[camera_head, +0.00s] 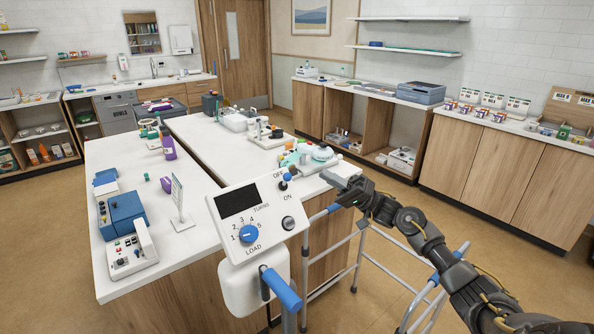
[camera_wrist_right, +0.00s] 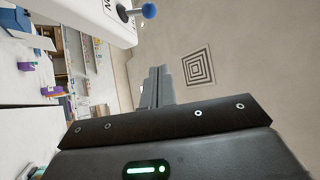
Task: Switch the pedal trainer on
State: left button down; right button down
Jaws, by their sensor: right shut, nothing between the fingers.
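The pedal trainer's white console (camera_head: 251,219) stands in front of me in the head view, with a dark screen (camera_head: 238,201), a blue LOAD knob (camera_head: 248,234) and a round dark button (camera_head: 288,223). Its toggle switch (camera_head: 283,186) has a blue ball tip and sits between the OFF and ON labels. I cannot tell clearly which way the lever leans. My right gripper (camera_head: 329,182) is shut and empty, just right of the console, apart from the switch. In the right wrist view the blue ball tip (camera_wrist_right: 148,10) shows at the top, beyond the fingers. My left gripper is out of view.
A blue-handled walker frame (camera_head: 362,247) stands on the floor right of the console, under my right arm. The white counter (camera_head: 215,158) behind holds a blue device (camera_head: 124,213), a purple bottle (camera_head: 168,145) and a small sign (camera_head: 179,203). Open floor lies to the right.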

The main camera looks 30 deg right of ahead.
aim_at(286, 179)
jog(key=shift+w, duration=0.1)
jog(key=a+r+p, duration=0.1)
jog(key=a+p, duration=0.1)
jog(key=w+a+r+p, duration=0.1)
jog(key=a+p, duration=0.2)
jog(key=w+a+r+p, duration=0.1)
jog(key=a+p, duration=0.1)
jog(key=a, duration=0.1)
jog(key=shift+a+r, duration=0.1)
jog(key=shift+a, duration=0.25)
jog(key=shift+w, duration=0.1)
dwell(0.3)
